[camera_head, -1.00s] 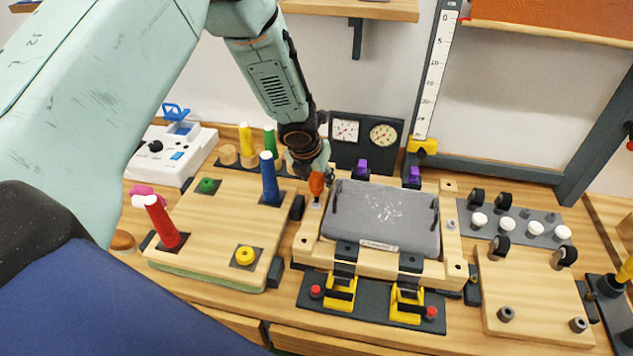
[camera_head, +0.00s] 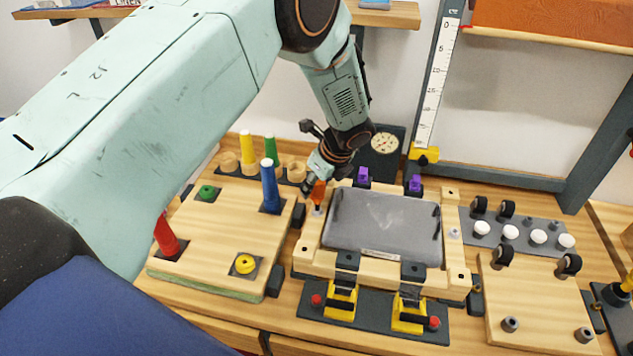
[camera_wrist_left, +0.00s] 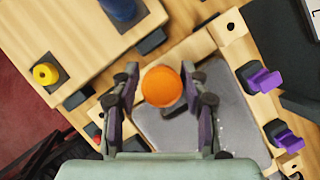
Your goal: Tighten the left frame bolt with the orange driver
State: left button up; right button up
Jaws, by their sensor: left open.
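The orange driver (camera_head: 318,192) stands about upright at the left side of the wooden frame (camera_head: 306,250), its lower end at a pale fitting (camera_head: 316,211), perhaps the left bolt; the bolt head cannot be made out. My left gripper (camera_head: 313,182) is at the driver's handle, coming down from the upper right. In the left wrist view, the round orange handle end (camera_wrist_left: 162,87) lies between the spread fingers of my left gripper (camera_wrist_left: 164,95), with gaps at both sides. The grey panel (camera_head: 383,225) lies in the frame. My right gripper is not in view.
Purple clamps (camera_head: 363,176) stand at the frame's back edge and yellow clamps (camera_head: 341,302) at its front. A peg board (camera_head: 220,250) with a blue peg (camera_head: 269,188) is close on the left. A dial panel (camera_head: 381,160) stands behind.

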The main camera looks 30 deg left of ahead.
pick_arm(q)
jog(key=n+g, duration=0.1)
jog(key=n, duration=0.1)
jog(key=shift+d+n, duration=0.15)
jog(key=shift+n, duration=0.25)
jog(key=shift+f+n+g+b, duration=0.1)
jog(key=shift+n+g+b, duration=0.2)
jog(key=shift+n+b, duration=0.35)
jog(key=n+g+b, duration=0.1)
jog(key=n, duration=0.1)
jog(key=n+b, duration=0.1)
jog(key=n, duration=0.1)
jog(key=shift+f+n+g, duration=0.15)
jog(key=shift+n+g, duration=0.2)
jog(key=shift+g, duration=0.05)
jog(key=shift+n, duration=0.6)
jog(key=shift+n+g+h+b, duration=0.4)
jog(key=shift+n+g, duration=0.1)
jog(key=shift+n, duration=0.2)
jog(key=shift+s+r, duration=0.1)
jog(key=shift+r, duration=0.2)
